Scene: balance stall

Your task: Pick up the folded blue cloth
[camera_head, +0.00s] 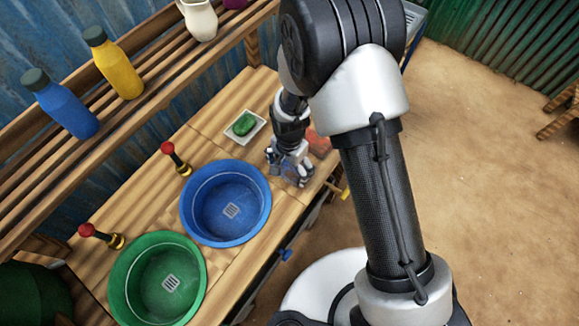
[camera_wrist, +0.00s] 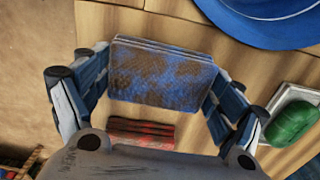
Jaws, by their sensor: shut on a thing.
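The folded blue cloth (camera_wrist: 163,78), with brown stains and stacked layers at its edge, sits between the two fingers of my gripper (camera_head: 288,171) in the wrist view. The fingers press on its left and right sides, so my gripper is shut on it. In the head view the cloth is mostly hidden by the fingers, at the right part of the wooden counter. I cannot tell whether it still touches the counter.
A red cloth (camera_wrist: 140,132) lies close by the blue one. A green soap on a white dish (camera_head: 244,124), a blue basin (camera_head: 264,205) and a green basin (camera_head: 115,285) are on the counter (camera_head: 206,122). Bottles (camera_head: 113,65) stand on the shelf behind.

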